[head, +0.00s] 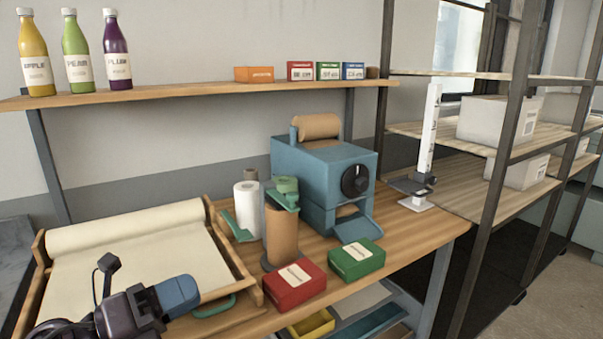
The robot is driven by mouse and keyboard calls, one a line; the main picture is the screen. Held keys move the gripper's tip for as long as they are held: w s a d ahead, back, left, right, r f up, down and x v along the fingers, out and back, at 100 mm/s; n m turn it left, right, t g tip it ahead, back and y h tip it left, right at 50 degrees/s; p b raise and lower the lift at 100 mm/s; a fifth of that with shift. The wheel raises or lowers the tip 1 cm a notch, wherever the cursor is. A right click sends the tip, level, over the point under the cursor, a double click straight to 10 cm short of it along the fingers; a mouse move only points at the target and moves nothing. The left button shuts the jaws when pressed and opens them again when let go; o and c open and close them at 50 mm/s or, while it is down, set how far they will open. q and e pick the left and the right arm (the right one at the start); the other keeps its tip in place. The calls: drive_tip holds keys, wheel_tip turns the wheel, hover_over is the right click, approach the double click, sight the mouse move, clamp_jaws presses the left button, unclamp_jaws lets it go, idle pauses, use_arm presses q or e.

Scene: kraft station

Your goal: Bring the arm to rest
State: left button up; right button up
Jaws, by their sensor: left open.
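My left arm comes in at the lower left of the head view, with its dark gripper (152,302) over the front of the wooden paper tray (250,285). The gripper has a blue part at its right end and is open. I see nothing held in it. A green handle (214,306) lies just to its right; I cannot tell whether they touch. My right gripper is not in view.
Right of the tray stand a brown roll (281,236), a white roll (247,208) and a blue machine (325,170). A red box (294,286) and a green box (356,258) lie near the bench's front edge. Bottles (76,60) stand on the upper shelf (190,92).

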use_arm(q)
drive_tip(key=s+a+f+n+t+y, duration=0.25)
drive_tip(key=a+f+n+y, duration=0.5)
drive_tip(key=n, duration=0.65)
drive_tip(key=s+a+f+n+t+y, duration=0.1)
drive_tip(key=s+a+f+n+y, duration=0.3)
drive_tip(key=f+n+y, duration=0.65)
drive_tip(key=s+f+n+g, duration=0.5)
drive_tip(key=s+n+g, duration=0.1)
drive_tip(key=s, duration=0.3)
drive_tip(key=s+f+n+g, duration=0.5)
drive_tip(key=s+g, duration=0.1)
drive_tip(key=s, duration=0.4)
drive_tip(key=w+d+f+t+h, duration=0.1)
drive_tip(key=w+f+t, duration=0.7)
drive_tip(key=f, duration=0.1)
drive_tip(key=shift+w+h, duration=0.25)
drive_tip(key=shift+h, duration=0.05)
